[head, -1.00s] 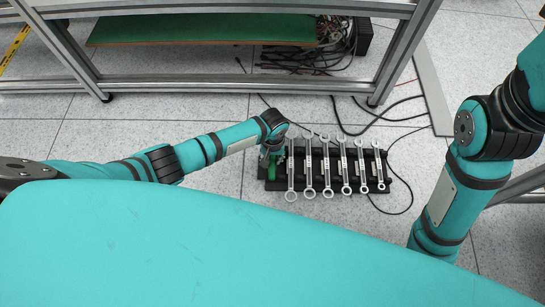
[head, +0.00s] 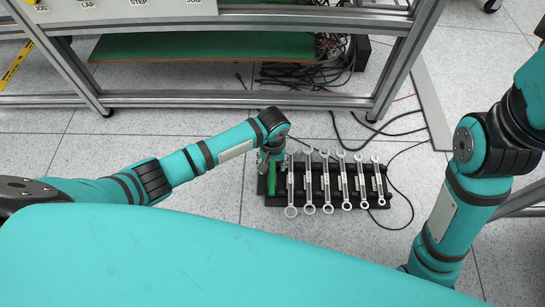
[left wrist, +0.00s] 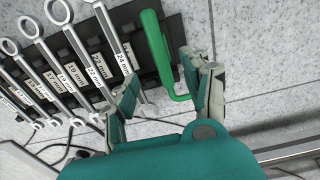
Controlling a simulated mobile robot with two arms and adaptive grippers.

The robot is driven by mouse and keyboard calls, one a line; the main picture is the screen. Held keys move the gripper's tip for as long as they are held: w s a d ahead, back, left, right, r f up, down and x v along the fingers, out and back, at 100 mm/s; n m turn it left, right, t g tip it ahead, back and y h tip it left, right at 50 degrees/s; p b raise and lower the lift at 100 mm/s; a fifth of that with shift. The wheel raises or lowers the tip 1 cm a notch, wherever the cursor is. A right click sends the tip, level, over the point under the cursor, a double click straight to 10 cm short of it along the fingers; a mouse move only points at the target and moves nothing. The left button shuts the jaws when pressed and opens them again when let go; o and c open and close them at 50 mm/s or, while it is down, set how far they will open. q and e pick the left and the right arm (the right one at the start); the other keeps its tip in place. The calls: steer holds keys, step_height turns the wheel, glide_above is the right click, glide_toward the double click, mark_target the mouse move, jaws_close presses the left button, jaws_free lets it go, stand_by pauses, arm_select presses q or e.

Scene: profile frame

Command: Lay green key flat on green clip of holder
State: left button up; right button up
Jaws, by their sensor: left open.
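The green key (head: 271,180) lies along the left end of the black holder (head: 329,204), beside the silver wrenches. In the left wrist view the key (left wrist: 155,45) has a thick straight part and a thin bent end. My left gripper (head: 271,157) is over the key's far end. In the left wrist view its two fingers (left wrist: 158,72) are spread apart, one on each side of the key, with gaps visible. The green clip cannot be made out separately from the key. My right gripper is out of view; only the right arm shows.
Several silver wrenches (head: 326,181) lie in a row on the holder, right of the key. A metal frame (head: 240,101) and tangled black cables (head: 325,70) are behind it. Bare floor (head: 215,205) lies left of the holder.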

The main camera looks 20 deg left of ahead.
arm_select(q)
steer(key=shift+r, duration=2.4)
